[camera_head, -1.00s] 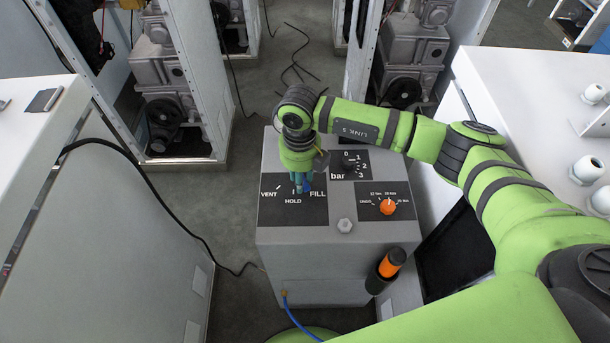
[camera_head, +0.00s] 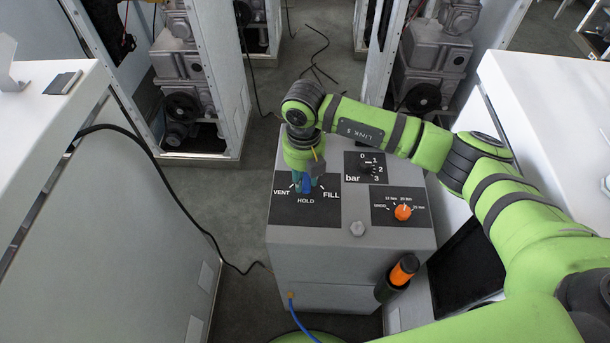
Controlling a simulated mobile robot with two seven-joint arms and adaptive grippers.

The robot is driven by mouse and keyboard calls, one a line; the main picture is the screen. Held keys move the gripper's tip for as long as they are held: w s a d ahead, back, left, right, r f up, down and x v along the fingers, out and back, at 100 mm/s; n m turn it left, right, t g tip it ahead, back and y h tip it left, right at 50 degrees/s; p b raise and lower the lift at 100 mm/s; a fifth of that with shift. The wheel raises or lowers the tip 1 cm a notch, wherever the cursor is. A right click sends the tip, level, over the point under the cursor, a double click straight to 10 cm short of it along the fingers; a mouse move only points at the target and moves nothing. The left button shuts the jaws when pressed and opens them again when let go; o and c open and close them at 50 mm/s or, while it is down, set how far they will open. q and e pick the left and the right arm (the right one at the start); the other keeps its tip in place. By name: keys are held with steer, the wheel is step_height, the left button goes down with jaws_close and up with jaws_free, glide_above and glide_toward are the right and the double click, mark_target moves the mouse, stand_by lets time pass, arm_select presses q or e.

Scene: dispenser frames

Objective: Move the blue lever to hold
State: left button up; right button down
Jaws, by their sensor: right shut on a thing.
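The grey dispenser box (camera_head: 345,246) has a black plate marked VENT, HOLD and FILL (camera_head: 304,216). The blue lever (camera_head: 306,186) shows above the word HOLD, between VENT and FILL, and seems to line up with HOLD. My right gripper (camera_head: 305,180) comes down over the plate from above and is shut on the blue lever. The gripper and wrist hide most of the lever and its pivot. My left gripper is not in view.
An orange-topped bottle (camera_head: 399,276) hangs at the box front. White counters stand left (camera_head: 45,115) and right (camera_head: 550,110).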

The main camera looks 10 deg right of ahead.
mark_target(304, 182)
steer(key=c, duration=0.9)
jaws_free()
steer(key=shift+c, duration=0.2)
step_height(304, 182, up, 12)
steer(key=shift+f, duration=0.1)
